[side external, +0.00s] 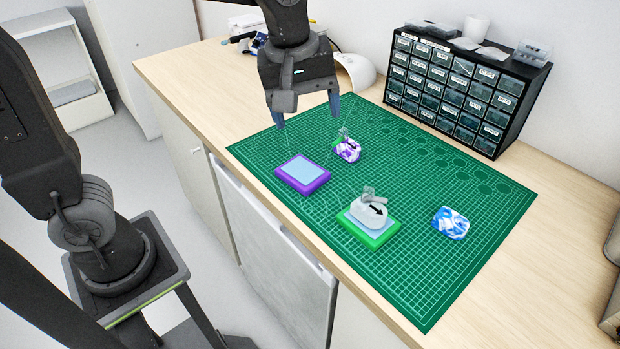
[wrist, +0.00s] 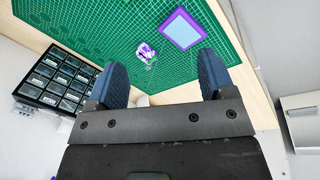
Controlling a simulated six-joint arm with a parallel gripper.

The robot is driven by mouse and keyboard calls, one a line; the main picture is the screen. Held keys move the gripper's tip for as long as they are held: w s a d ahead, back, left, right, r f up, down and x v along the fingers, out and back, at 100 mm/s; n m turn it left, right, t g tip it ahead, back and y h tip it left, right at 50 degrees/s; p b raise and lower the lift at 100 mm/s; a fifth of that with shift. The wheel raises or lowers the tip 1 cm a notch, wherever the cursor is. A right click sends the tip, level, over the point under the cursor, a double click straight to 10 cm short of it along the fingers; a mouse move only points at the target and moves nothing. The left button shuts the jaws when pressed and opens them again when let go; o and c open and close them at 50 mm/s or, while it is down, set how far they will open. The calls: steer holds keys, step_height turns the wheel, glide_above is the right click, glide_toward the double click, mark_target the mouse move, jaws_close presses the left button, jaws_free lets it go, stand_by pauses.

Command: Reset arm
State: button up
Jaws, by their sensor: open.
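My gripper (side external: 308,108) is open and empty, held above the far left part of the green mat, with its two blue fingers apart. The fingers also show in the wrist view (wrist: 162,82), with nothing between them. Below it on the mat are a purple-rimmed pad (side external: 302,173) with a bare light-blue top and, to its right, a purple-and-white earpiece (side external: 348,150). Both also show in the wrist view, the pad (wrist: 182,29) and the earpiece (wrist: 146,52).
A blue-and-white piece (side external: 451,223) lies on the right of the cutting mat (side external: 440,290). A black drawer cabinet (side external: 465,90) with small items on top stands at the back right. A white rounded object (side external: 356,70) stands behind the mat. Much of the mat is clear.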

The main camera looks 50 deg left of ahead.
steer(key=s+a+f+m+t, duration=0.2)
steer(key=s+a+m, duration=0.5)
steer(key=s+m, duration=0.4)
steer(key=shift+s+a+f+t, duration=0.25)
steer(key=shift+s+t, duration=0.45)
steer(key=shift+s, duration=0.3)
